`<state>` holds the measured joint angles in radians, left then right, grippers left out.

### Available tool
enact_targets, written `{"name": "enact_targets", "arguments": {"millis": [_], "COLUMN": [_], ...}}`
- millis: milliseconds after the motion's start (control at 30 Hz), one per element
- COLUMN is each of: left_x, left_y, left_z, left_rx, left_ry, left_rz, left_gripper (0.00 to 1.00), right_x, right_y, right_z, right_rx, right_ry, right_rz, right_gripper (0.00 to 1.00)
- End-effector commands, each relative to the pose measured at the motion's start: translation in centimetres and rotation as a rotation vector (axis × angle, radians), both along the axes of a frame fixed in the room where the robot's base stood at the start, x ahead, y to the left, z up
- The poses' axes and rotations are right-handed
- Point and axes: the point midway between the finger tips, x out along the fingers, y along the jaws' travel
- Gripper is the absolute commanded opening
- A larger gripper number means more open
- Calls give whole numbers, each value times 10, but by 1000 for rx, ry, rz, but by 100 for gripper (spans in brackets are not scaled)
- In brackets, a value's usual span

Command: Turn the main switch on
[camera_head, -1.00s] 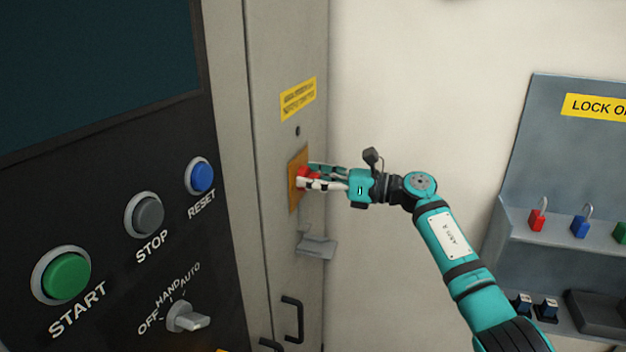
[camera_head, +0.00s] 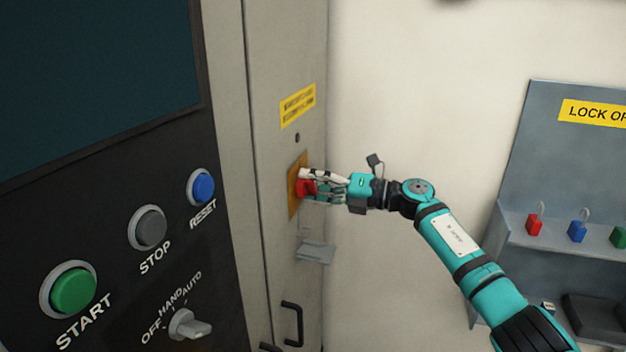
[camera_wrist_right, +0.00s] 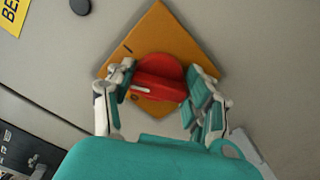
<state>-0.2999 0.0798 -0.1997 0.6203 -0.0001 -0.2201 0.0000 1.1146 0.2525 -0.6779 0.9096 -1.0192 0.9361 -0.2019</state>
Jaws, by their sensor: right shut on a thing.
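The main switch is a red rotary knob (camera_head: 307,188) on a yellow-orange plate (camera_head: 293,196), on the side face of the grey cabinet. The red knob (camera_wrist_right: 160,78) also shows in the right wrist view, on the tilted orange plate (camera_wrist_right: 160,30), with a white pointer line on its grip bar. My right gripper (camera_head: 311,184) is at the knob, with one finger on each side of it, shut on it. In the right wrist view the fingers (camera_wrist_right: 161,90) flank the knob's grip bar. My left gripper is not in view.
A yellow label (camera_head: 298,105) is above the plate, and a grey flap (camera_head: 315,252) and black handle (camera_head: 292,323) are below. The control panel with START (camera_head: 74,290), STOP (camera_head: 149,228) and RESET (camera_head: 201,187) buttons is left. A lockout board (camera_head: 570,160) with padlocks hangs right.

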Motion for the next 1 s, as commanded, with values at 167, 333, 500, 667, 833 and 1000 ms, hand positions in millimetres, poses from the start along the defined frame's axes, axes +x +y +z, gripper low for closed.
{"name": "enact_targets", "arguments": {"millis": [167,333,500,667,833,1000], "left_x": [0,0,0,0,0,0], "left_y": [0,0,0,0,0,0], "left_z": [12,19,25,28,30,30], "left_rx": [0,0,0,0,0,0], "left_ry": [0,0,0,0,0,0], "left_rz": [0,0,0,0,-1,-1], "left_gripper": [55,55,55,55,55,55], "right_x": [1,1,1,1,1,1], "right_y": [-1,-1,-1,-1,-1,-1], "right_z": [1,0,-1,-2,-3,-3], "right_rx": [47,89,120,140,151,155], "right_ry": [154,278,373,433,465,475], "right_rz": [-1,-2,-2,-1,-2,-2], "right_gripper": [21,21,21,21,21,21]}}
